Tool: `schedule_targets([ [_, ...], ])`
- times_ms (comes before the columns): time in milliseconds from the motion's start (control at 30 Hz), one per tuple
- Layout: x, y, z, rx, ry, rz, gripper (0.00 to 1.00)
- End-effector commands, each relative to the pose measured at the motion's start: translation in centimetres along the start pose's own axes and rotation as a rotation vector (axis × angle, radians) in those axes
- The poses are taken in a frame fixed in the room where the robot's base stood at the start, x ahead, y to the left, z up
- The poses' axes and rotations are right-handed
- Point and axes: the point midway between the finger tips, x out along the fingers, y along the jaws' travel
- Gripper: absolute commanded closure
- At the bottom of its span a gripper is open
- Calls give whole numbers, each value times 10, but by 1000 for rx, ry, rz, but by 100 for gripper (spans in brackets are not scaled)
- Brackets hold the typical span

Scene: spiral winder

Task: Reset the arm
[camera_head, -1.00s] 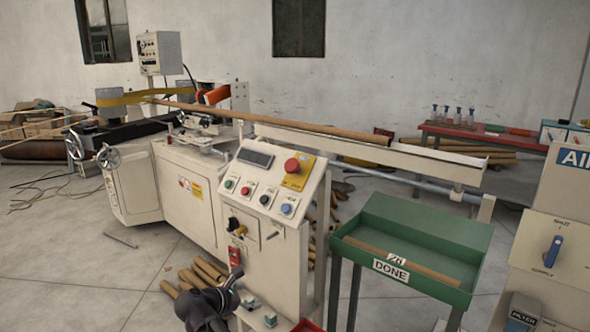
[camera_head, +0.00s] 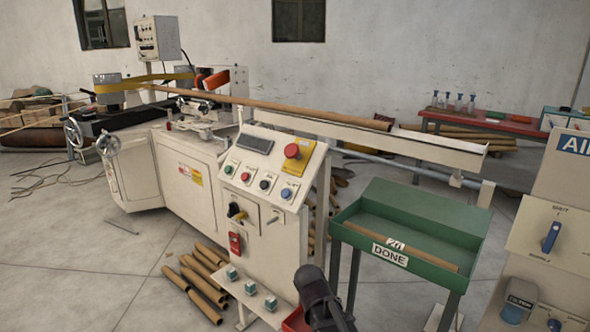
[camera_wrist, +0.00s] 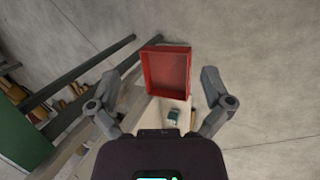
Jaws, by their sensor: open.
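My arm shows at the bottom centre of the head view, in front of the winder's control console (camera_head: 262,190). The fingers cannot be made out there. In the wrist view my gripper (camera_wrist: 160,108) is open, its two fingers spread wide with nothing held between them. Beyond the fingers, lower down, is a red tray (camera_wrist: 165,70) that looks empty. A corner of the red tray also shows beside my arm in the head view (camera_head: 295,321).
A green DONE tray (camera_head: 375,250) on legs stands to the right, with a brown tube (camera_head: 420,248) in it. Small green-topped blocks (camera_head: 250,287) sit on a low shelf. Cardboard tubes (camera_head: 200,280) lie on the floor. A long tube (camera_head: 300,113) runs along the winder.

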Motion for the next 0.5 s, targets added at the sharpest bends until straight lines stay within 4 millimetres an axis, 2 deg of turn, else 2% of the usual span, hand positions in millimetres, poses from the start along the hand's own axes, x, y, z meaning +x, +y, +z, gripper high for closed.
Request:
schedule_targets([
  [33, 5, 0, 14, 75, 4, -38, 0],
  [200, 18, 0, 44, 330, 18, -171, 0],
  [500, 27, -4, 76, 646, 20, -338, 0],
])
